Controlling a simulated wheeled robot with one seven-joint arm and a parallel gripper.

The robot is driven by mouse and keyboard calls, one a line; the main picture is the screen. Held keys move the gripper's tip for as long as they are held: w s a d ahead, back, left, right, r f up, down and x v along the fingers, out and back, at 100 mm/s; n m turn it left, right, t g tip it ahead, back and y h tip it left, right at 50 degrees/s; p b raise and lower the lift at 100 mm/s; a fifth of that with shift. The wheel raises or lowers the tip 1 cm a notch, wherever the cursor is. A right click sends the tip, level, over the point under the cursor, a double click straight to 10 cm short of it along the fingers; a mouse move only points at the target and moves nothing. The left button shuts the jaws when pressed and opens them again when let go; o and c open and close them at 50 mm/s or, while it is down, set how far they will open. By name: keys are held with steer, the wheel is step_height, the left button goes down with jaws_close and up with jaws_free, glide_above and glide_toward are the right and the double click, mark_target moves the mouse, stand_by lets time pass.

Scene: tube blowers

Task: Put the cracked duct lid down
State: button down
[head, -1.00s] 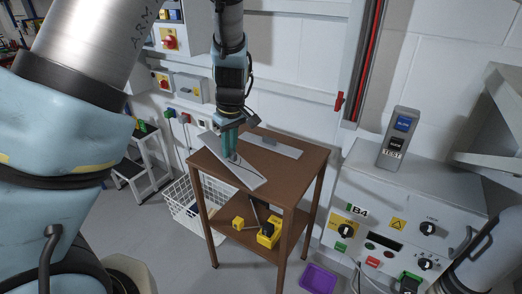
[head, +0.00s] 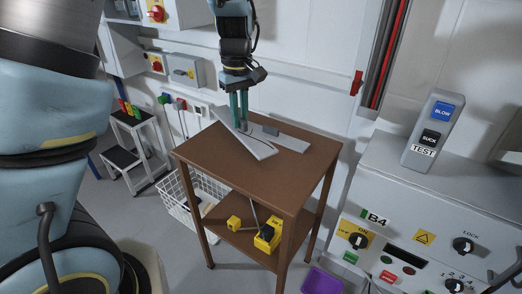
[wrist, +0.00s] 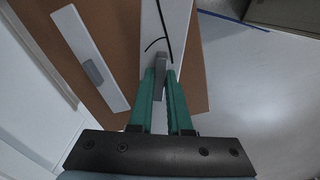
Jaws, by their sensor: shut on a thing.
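A second pale lid (head: 291,139) with a grey handle lies on the table behind the held one. Yellow items (head: 266,237) stand on the lower shelf. A white wire basket (head: 176,200) is left of the table, and a control cabinet (head: 410,205) is at right. The table's front is bare.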

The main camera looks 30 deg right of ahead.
mark_target(244, 160)
steer(key=shift+w+d+f, duration=0.1)
steer(key=shift+f, duration=0.35)
steer(key=shift+w+d+f, duration=0.1)
steer(key=shift+f, duration=0.3)
step_height(244, 160, down, 9)
steer(key=shift+f+p, duration=0.2)
steer(key=shift+p, duration=0.1)
steer(key=c, duration=0.9)
jaws_free()
steer(key=shift+o, duration=0.2)
steer(key=shift+r, duration=0.1)
